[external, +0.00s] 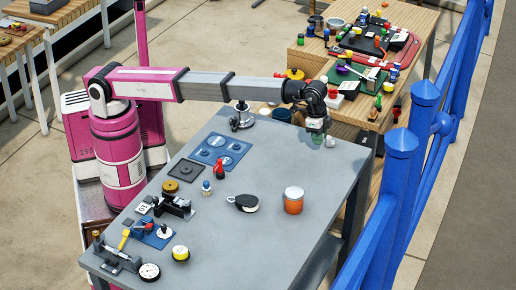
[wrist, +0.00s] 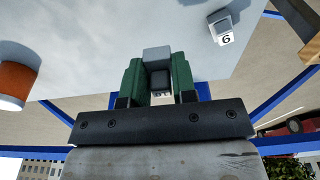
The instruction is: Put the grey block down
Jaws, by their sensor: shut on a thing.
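My gripper (external: 316,135) hangs near the far right corner of the grey table. In the wrist view its two green fingers (wrist: 159,82) are shut on a grey block (wrist: 157,54), which sits between them. The block is partly hidden by the fingers and cannot be made out in the external view. I cannot tell whether its bottom touches the table or hangs just above it.
A small pale piece marked 6 (wrist: 222,32) stands nearby. An orange jar with a white lid (external: 293,200) and a black round tool (external: 243,202) are nearer the front. Blue railing posts (external: 398,190) stand at right.

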